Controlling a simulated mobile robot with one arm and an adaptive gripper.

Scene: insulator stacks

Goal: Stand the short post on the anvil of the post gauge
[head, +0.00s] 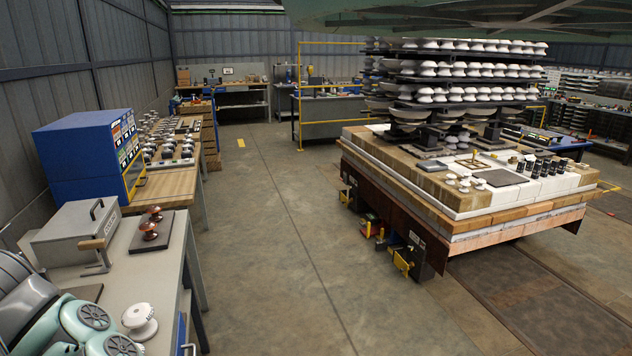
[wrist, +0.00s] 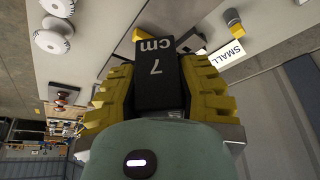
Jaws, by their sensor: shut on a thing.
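My gripper (wrist: 160,85), with yellow ribbed fingers, is shut on a black block (wrist: 162,72) marked "7 cm" in the wrist view. I cannot tell whether this block is the short post. White ribbed insulators show beyond it, one nearer (wrist: 52,36) and one at the top edge (wrist: 60,6). In the head view a white insulator (head: 140,316) stands on the near bench. A grey stand with a wooden handle (head: 97,246) is farther back there; I cannot tell if it is the post gauge. The gripper is not clearly visible in the head view.
A grey box (head: 75,232) and a blue cabinet (head: 85,150) stand behind. A "SMALL" label (wrist: 228,53) lies right of the block. The floor aisle (head: 280,240) is clear.

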